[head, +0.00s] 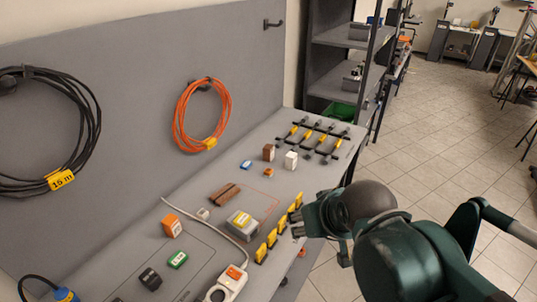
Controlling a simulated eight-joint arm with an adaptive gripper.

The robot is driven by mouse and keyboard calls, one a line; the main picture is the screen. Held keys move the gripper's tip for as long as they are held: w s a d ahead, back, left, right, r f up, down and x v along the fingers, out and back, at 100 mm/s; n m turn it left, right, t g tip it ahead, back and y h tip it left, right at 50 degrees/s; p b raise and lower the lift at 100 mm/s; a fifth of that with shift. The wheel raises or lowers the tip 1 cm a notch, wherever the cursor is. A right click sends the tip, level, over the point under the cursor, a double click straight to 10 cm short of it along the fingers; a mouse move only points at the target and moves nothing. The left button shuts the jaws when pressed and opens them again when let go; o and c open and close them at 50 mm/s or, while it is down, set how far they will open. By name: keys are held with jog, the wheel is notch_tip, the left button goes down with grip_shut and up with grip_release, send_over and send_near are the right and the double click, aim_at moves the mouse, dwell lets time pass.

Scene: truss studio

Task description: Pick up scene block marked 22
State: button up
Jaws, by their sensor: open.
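Several small blocks stand or lie on the grey bench (205,247). They include an orange block (170,226), a green block (177,260), a black block (150,279), a brown block (268,152) and a white block (290,160). No number 22 can be read on any of them, so I cannot tell which is block 22. My gripper (302,222) is open at the bench's right edge, beside the row of yellow clamps (273,238). It is apart from these blocks, and its fingers are partly hidden by its own body.
A grey box with a yellow label (242,224) and brown pieces (224,194) lie mid-bench. A white power strip (225,285) with a cable is at the front. Black-and-yellow bar clamps (318,138) lie at the back. The upright panel (130,130) bounds the left side.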

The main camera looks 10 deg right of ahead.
jog(key=shift+w+r, duration=0.1)
jog(key=w+r+m+g+p, duration=0.1)
jog(key=w+r, duration=0.2)
jog(key=w, duration=0.3)
jog(key=w+r+m+p, duration=0.1)
jog(key=w+r+p, duration=0.15)
jog(key=w, duration=0.35)
jog(key=m+g+h+p, duration=0.3)
jog(key=m+p, duration=0.3)
jog(key=p, duration=0.2)
send_over(268, 147)
jog(key=s+a, duration=0.1)
jog(key=a, duration=0.1)
jog(key=f, duration=1.5)
jog(key=shift+s+d, duration=0.15)
jog(key=shift+d, duration=0.05)
jog(key=shift+f, duration=0.1)
jog(key=shift+b+x, duration=0.3)
jog(key=shift+x, duration=1)
